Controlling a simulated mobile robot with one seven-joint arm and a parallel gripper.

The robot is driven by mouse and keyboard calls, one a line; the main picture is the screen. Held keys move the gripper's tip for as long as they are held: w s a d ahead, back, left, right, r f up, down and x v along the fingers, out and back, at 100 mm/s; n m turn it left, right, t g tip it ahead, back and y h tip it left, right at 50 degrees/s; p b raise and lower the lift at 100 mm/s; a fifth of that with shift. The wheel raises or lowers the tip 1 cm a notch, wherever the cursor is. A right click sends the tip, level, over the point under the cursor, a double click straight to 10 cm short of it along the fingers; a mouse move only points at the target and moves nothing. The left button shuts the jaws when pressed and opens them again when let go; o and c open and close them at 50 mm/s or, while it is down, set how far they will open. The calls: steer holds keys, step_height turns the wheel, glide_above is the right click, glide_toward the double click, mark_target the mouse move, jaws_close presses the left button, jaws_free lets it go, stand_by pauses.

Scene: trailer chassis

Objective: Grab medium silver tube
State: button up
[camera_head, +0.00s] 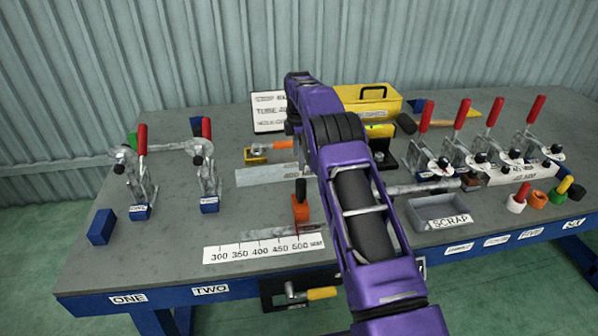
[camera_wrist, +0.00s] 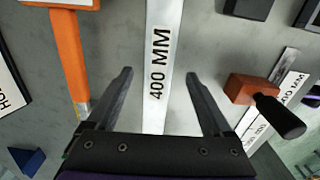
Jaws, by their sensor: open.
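A flat-sided silver tube marked "400 MM" (camera_wrist: 158,80) runs lengthwise through the middle of the wrist view. My gripper (camera_wrist: 160,75) is open, with one dark finger on each side of this tube and a gap on both sides. No contact shows, and the height of the fingers over the tube is hard to tell. In the head view a pale silver piece (camera_head: 262,176) lies on the table left of my purple arm and appears to be the same tube. My gripper is not clearly visible there.
An orange block with a dark handle (camera_wrist: 255,88) stands right of the tube. An orange-handled tool (camera_wrist: 68,55) lies to its left. A length scale (camera_head: 262,248) lies at the table's front. Toggle clamps (camera_head: 142,175) stand left and right. A scrap tray (camera_head: 440,212) sits right of my arm.

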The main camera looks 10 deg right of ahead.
step_height(320, 180, down, 5)
steer(key=shift+w+r, duration=0.1)
steer(key=shift+w, duration=0.05)
jaws_close()
stand_by(0.4)
stand_by(0.9)
steer(key=shift+r, duration=0.15)
